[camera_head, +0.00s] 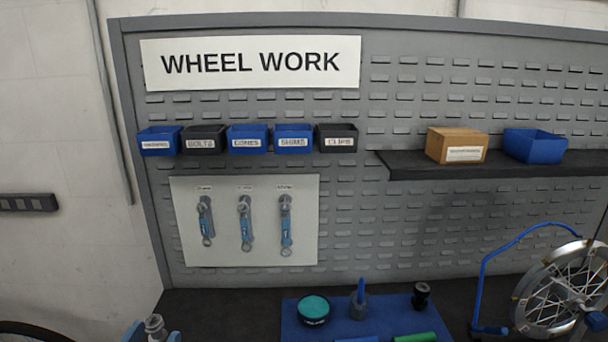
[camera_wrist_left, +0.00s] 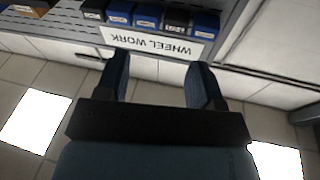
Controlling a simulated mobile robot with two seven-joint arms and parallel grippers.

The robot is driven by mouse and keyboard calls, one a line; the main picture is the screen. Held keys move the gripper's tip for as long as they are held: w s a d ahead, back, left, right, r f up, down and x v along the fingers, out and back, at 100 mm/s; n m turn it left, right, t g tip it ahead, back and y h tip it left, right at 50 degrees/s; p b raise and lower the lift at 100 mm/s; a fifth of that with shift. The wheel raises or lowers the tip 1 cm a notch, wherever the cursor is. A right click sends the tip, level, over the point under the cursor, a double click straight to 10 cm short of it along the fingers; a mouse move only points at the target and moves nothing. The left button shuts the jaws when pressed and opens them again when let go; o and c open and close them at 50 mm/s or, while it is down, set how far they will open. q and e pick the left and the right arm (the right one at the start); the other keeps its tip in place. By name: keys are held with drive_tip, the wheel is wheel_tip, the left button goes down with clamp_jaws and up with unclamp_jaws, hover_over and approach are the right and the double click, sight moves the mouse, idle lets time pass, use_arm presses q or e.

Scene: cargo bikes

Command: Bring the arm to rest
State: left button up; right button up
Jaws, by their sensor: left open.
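My left gripper (camera_wrist_left: 158,64) shows in the left wrist view, its two dark blue fingers spread apart with nothing between them. Beyond the fingertips are the upside-down WHEEL WORK sign (camera_wrist_left: 152,46) and the bins above it in that picture. The gripper is apart from them. In the head view, small blue and grey parts (camera_head: 154,328) show at the lower left edge; I cannot tell whether they are part of my gripper. My right gripper is in neither view.
The grey pegboard (camera_head: 230,172) carries several bins, a tool panel (camera_head: 184,250) and a dark shelf (camera_head: 510,165) holding a cardboard box (camera_head: 457,145) and a blue bin (camera_head: 535,146). Below, a blue mat (camera_head: 292,325) holds small items. A wheel (camera_head: 565,290) stands at right.

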use_arm(q)
drive_tip(key=s+a+f+n+g+y, duration=0.4)
drive_tip(key=s+f+g+y, duration=0.1)
drive_tip(key=s+f+g, duration=0.5)
drive_tip(key=s+d+f+m+g+h, duration=0.1)
drive_tip(key=s+d+f+g, duration=0.15)
drive_tip(key=s, duration=0.35)
drive_tip(key=s+d+f+m+g+h, duration=0.1)
drive_tip(key=s+f+g, duration=0.25)
drive_tip(key=s, duration=0.35)
drive_tip(key=w+d+f+t+h, duration=0.1)
drive_tip(key=w+d+f+t, duration=0.1)
drive_tip(key=f, duration=0.2)
drive_tip(key=w+d+f+m+t+h, duration=0.1)
drive_tip(key=w+d+f+t, duration=0.1)
drive_tip(key=f, duration=0.3)
drive_tip(key=w+d+f+t, duration=0.2)
drive_tip(key=f+t, duration=0.1)
drive_tip(key=f, duration=0.1)
drive_tip(key=shift+w+d+f+h, duration=0.15)
drive_tip(key=shift+w+d+h, duration=0.1)
drive_tip(key=shift+h, duration=0.15)
drive_tip(key=shift+a, duration=0.1)
